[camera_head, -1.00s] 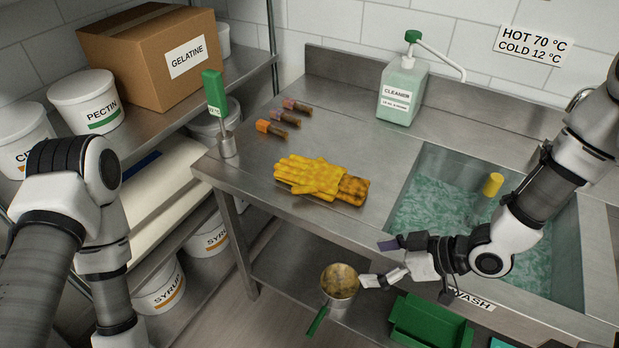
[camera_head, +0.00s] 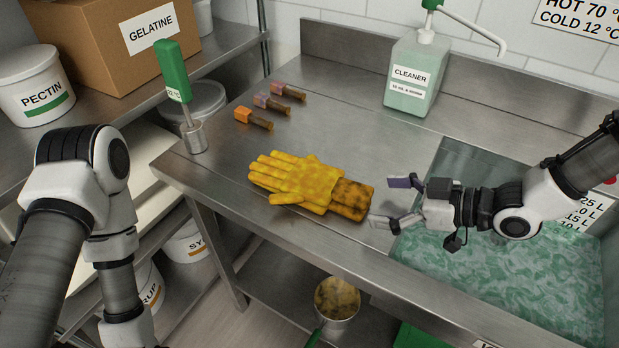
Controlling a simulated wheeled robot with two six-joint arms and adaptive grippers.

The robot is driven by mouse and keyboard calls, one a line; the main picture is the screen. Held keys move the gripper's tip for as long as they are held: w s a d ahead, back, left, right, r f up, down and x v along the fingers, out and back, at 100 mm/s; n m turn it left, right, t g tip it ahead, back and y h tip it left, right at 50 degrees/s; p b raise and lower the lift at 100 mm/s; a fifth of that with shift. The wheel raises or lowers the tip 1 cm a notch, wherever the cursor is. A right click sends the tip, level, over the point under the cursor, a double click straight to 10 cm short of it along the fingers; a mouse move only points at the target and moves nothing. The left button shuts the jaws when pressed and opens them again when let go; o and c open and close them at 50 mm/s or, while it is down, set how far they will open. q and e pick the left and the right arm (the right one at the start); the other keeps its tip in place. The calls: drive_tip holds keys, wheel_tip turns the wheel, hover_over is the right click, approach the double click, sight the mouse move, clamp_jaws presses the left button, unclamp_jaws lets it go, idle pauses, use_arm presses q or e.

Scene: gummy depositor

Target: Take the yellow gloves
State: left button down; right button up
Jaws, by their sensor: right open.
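The yellow gloves (camera_head: 297,183) lie flat on the steel counter, stacked, with the fingers pointing left. Their brown-stained cuffs (camera_head: 352,199) point right. My right gripper (camera_head: 388,202) is open and empty, just right of the cuffs, with its fingers pointing left toward them. A small gap shows between the fingertips and the cuffs. My left arm (camera_head: 85,210) is at the left edge; its gripper is out of view.
A cleaner bottle (camera_head: 410,75) stands behind the gloves. Several small brushes (camera_head: 272,103) lie behind left, near a green-handled tool in a metal cup (camera_head: 194,136). The water-filled sink (camera_head: 480,262) is at the right. A pot (camera_head: 337,298) sits below the counter.

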sight(351, 198)
drive_tip(key=shift+a, duration=0.95)
drive_tip(key=x, duration=0.4)
drive_tip(key=shift+w+a, duration=0.2)
drive_tip(key=shift+a, duration=0.05)
drive_tip(key=shift+w+a, duration=0.1)
drive_tip(key=shift+a, duration=0.15)
drive_tip(key=shift+d, duration=0.15)
drive_tip(key=c, duration=1.3)
